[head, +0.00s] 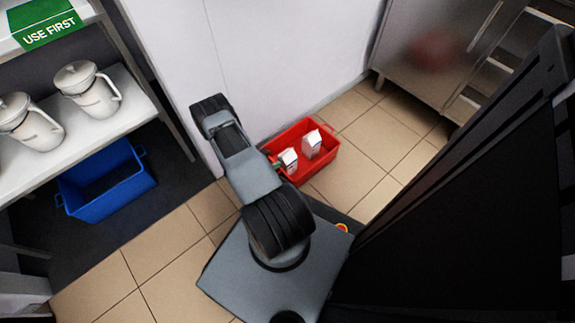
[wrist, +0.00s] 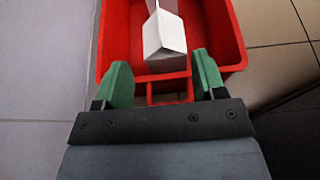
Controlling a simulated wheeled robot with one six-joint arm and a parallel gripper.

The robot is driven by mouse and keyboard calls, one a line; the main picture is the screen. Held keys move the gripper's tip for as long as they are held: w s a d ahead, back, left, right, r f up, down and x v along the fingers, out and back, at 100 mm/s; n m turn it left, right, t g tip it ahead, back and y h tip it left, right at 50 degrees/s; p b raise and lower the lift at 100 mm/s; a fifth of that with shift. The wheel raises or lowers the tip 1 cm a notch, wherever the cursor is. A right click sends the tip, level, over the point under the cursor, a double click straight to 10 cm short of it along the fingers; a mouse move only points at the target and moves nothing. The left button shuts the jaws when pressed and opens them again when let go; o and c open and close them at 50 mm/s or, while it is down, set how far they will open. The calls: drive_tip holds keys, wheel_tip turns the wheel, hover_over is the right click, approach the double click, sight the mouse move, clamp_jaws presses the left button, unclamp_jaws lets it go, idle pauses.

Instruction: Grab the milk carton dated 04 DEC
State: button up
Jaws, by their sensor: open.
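Two white milk cartons stand in a red crate (head: 325,165) on the floor: a left one (head: 289,161) and a right one (head: 312,144). Their dates are too small to read in the head view. In the wrist view a white carton (wrist: 163,38) stands in the red crate (wrist: 236,45), just beyond my fingertips, with no date visible. My gripper (wrist: 157,75) has two green fingers, spread apart with nothing between them, over the crate's near rim and handle. In the head view my arm hides most of the gripper and the crate's left part.
A white wall panel (head: 290,60) rises behind the crate. A steel cabinet (head: 435,55) stands at the upper right. On the left, a shelf (head: 110,125) holds white lidded pitchers (head: 90,90), with a blue crate (head: 108,185) below. Tiled floor (head: 375,155) is clear right of the red crate.

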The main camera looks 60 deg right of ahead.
sight(285, 154)
drive_tip(key=x, duration=0.3)
drive_tip(key=shift+d+f+b, duration=0.15)
drive_tip(key=shift+b, duration=0.25)
drive_tip(key=b+x, duration=0.2)
drive_tip(key=x, duration=0.2)
drive_tip(key=shift+s+d+f+b, duration=0.15)
drive_tip(key=shift+d+f+b, duration=0.1)
drive_tip(key=shift+b, duration=0.15)
drive_tip(key=shift+d, duration=0.3)
drive_tip(key=shift+c, duration=0.5)
drive_tip(key=shift+s, duration=0.1)
clamp_jaws()
